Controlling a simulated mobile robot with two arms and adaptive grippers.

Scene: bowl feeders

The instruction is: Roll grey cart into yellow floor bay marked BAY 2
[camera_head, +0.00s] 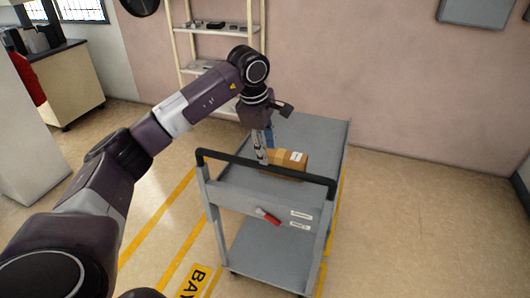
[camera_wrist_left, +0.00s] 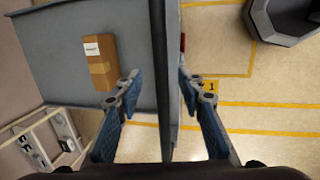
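The grey cart (camera_head: 282,255) stands upright on the floor, with a black handle bar (camera_head: 265,167) on its near end. Its top shelf also shows in the left wrist view (camera_wrist_left: 60,60). My left gripper (camera_head: 265,150) is at the handle end. In the left wrist view its fingers (camera_wrist_left: 163,88) are spread on both sides of the dark bar, with gaps. Yellow floor lines (camera_head: 160,217) run left of the cart, and another (camera_head: 330,235) shows on its right. A yellow label (camera_head: 193,281) reads "BAY"; its number is not readable. My right gripper is not in view.
A brown box (camera_head: 287,160) lies on the cart's top shelf. A red handle-like part (camera_head: 268,215) sits on the cart's end panel. A shelf rack (camera_head: 215,30) stands by the back wall. A yellow floor label "1" (camera_wrist_left: 211,86) shows in the wrist view. Floor right of the cart is clear.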

